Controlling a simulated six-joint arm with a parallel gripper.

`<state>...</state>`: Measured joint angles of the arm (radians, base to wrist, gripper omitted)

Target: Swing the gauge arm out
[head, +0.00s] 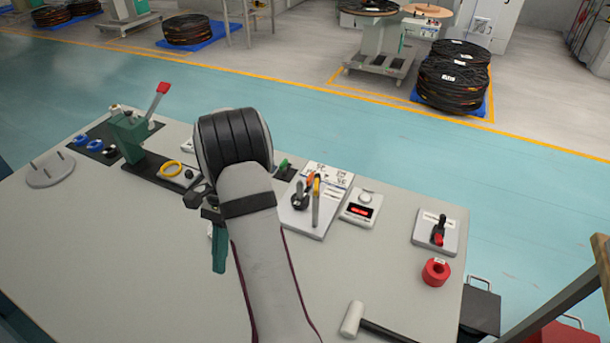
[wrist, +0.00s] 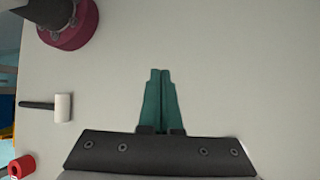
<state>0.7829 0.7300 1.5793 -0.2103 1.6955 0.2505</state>
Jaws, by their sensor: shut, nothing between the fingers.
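My gripper (head: 219,262) has teal fingers and points down over the bare left-middle of the grey table. In the wrist view its fingers (wrist: 160,95) are shut together with nothing between them, and only bare tabletop shows beyond the tips. A green bench device (head: 128,135) with a red-tipped lever stands at the table's back left, on a dark base, apart from my gripper. I cannot tell which part is the gauge arm; my own arm hides part of the table's back middle.
A yellow ring (head: 171,169) lies by the green device. A tool board (head: 315,215), a box with a red display (head: 361,208), a switch panel (head: 436,232) and a red roll (head: 436,272) sit to the right. A mallet (head: 352,320) lies at the front. The front left is clear.

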